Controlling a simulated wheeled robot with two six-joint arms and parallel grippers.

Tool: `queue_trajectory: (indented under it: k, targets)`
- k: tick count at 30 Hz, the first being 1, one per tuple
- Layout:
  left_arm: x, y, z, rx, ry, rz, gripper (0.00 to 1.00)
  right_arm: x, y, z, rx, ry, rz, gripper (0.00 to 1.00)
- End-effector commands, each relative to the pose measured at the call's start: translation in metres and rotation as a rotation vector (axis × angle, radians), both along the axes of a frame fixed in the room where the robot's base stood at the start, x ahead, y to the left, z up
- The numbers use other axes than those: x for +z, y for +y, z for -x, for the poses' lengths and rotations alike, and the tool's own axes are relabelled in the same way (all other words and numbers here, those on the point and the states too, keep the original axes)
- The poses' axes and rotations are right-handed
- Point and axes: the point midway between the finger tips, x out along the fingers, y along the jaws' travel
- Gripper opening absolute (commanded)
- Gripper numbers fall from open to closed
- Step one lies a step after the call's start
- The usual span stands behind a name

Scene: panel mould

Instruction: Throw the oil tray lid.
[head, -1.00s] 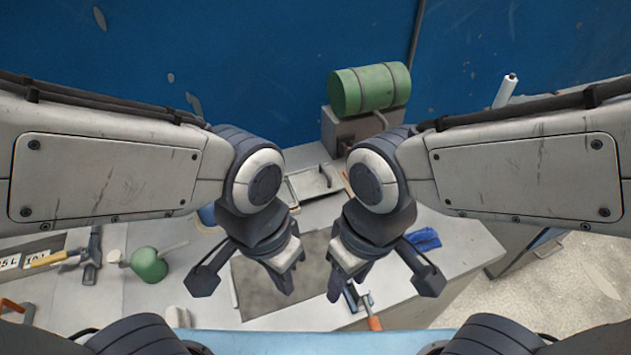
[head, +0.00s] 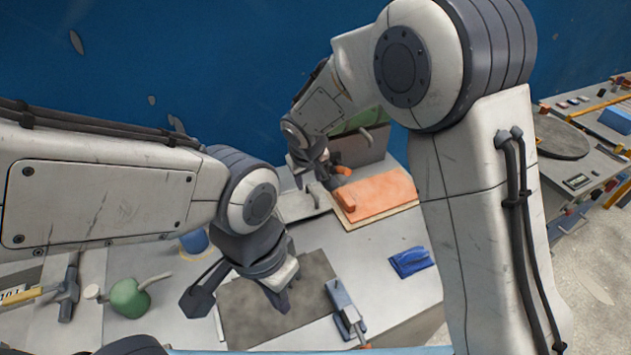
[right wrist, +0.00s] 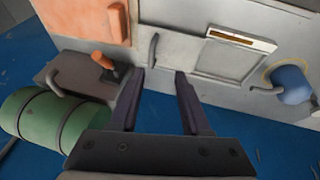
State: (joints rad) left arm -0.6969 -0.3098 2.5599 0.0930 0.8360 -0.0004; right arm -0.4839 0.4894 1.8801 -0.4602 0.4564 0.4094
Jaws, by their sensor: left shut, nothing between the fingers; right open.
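The shallow grey oil tray (head: 300,206) lies on the bench near the blue wall, and its lid seems to be the flat grey panel (right wrist: 178,48) with a bent handle (right wrist: 153,50). I cannot tell clearly where lid and tray divide. My right gripper (head: 330,178) is open and empty above the tray's far end; in the right wrist view its fingertips (right wrist: 160,72) point toward the handle, apart from it. My left gripper (head: 284,288) is shut and empty over the dark grey plate, away from the tray.
A green drum (right wrist: 55,120) on a grey box (right wrist: 75,82) with an orange-handled lever (right wrist: 106,66) stands close beside the right gripper. A blue brush (head: 411,262), dark plate (head: 265,310) and green oil can (head: 128,298) lie nearer.

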Motion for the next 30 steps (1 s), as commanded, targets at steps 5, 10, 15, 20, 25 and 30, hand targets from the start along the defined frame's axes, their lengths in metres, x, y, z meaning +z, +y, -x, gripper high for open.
queue_trajectory:
  k: [5,10,15,20,25,30]
  targets:
    - [0.000,0.000,0.000,0.000,0.000,0.000,0.00,-0.017,-0.006,-0.027,-0.016,-0.029,-0.004,0.47]
    - [0.003,0.000,0.000,0.000,0.000,0.000,0.00,-0.033,-0.013,-0.035,-0.025,-0.028,-0.003,0.47]
    - [0.007,0.000,0.000,0.000,0.000,0.000,0.00,-0.063,-0.015,-0.048,-0.025,-0.027,-0.002,0.47]
    - [0.011,0.000,0.000,0.000,0.000,0.000,0.00,-0.088,-0.015,-0.060,-0.024,-0.027,-0.003,0.47]
    - [0.013,0.000,0.000,0.000,0.000,0.000,0.00,-0.105,-0.013,-0.068,-0.022,-0.029,-0.003,0.47]
    - [0.014,0.000,0.000,0.000,0.000,0.000,0.00,-0.111,-0.012,-0.071,-0.021,-0.031,-0.004,0.47]
